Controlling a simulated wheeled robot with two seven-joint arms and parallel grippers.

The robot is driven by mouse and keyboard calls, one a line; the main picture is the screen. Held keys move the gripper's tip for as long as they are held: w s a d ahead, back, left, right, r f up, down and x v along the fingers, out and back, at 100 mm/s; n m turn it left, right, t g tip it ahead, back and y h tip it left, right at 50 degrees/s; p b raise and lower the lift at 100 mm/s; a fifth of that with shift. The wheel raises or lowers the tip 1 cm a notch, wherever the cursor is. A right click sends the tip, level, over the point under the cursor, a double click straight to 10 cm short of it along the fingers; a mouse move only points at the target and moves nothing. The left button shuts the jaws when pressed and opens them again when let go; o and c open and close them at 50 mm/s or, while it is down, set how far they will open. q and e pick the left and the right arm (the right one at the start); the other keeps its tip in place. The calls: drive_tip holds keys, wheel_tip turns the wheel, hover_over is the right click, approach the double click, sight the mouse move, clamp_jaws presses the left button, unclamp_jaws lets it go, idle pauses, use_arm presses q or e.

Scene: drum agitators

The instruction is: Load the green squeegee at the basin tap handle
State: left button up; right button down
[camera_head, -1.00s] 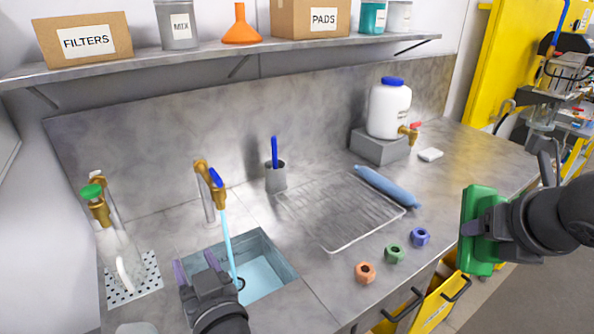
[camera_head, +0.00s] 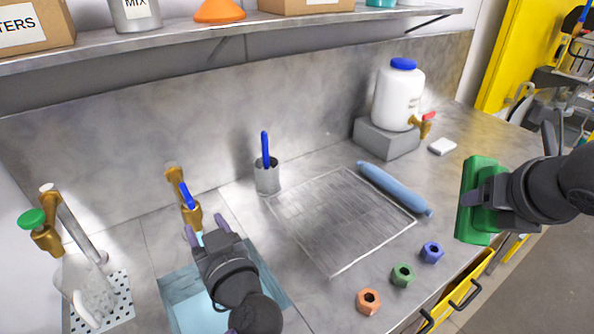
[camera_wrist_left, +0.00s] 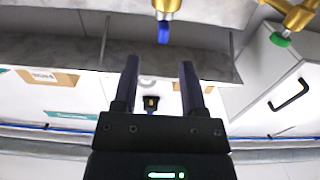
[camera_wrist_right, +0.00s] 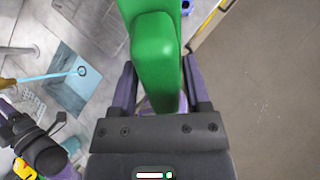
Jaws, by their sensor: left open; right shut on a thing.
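The basin tap (camera_head: 190,208) is brass with a blue handle (camera_head: 187,194). Its blue handle also shows above the fingers in the left wrist view (camera_wrist_left: 164,32). A blue stream (camera_wrist_right: 45,77) runs into the basin (camera_wrist_right: 78,90) in the right wrist view. My left gripper (camera_head: 207,229) is open and empty, just in front of the tap, and hides part of it and of the basin. My right gripper (camera_head: 480,198) is shut on the green squeegee (camera_head: 471,222), holding it up in the air at the right, past the counter's front edge.
A green-handled tap (camera_head: 36,228) stands at the far left. A wire rack (camera_head: 340,220), blue roll (camera_head: 392,188), several coloured nuts (camera_head: 403,274), a cup with a blue tool (camera_head: 267,178) and a white jug (camera_head: 398,98) are on the counter. A shelf (camera_head: 240,44) overhangs the back.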

sight(187, 195)
use_arm(q)
drive_tip(key=x, duration=1)
drive_tip(key=shift+s+a+p, duration=0.1)
drive_tip(key=shift+a+p, duration=0.05)
drive_tip(key=shift+p, duration=0.15)
clamp_jaws()
